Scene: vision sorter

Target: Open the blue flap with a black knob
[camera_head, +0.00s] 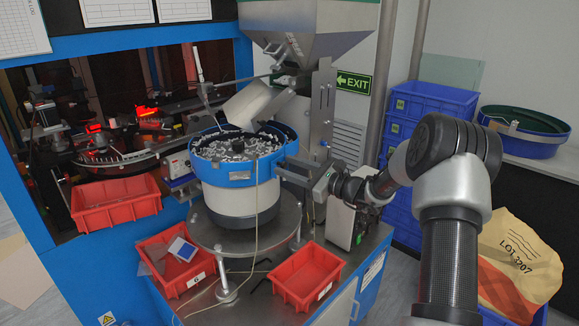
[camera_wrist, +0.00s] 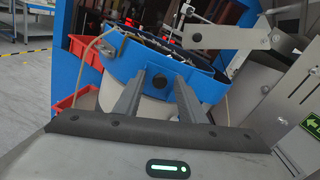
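In the head view the blue-rimmed bowl (camera_head: 210,172) is full of small metal parts; the knob cannot be made out there. In the head view my gripper (camera_head: 284,170) is at the bowl's right side; contact cannot be judged.
A metal hopper (camera_head: 305,35) and its upright post (camera_head: 322,120) stand behind my gripper. Red bins (camera_head: 118,204) (camera_head: 306,275) sit around the bowl, one (camera_head: 178,262) holding a grey-blue square piece. Blue crates (camera_head: 425,108) are stacked at right. A grey bracket (camera_wrist: 225,38) crosses above the bowl.

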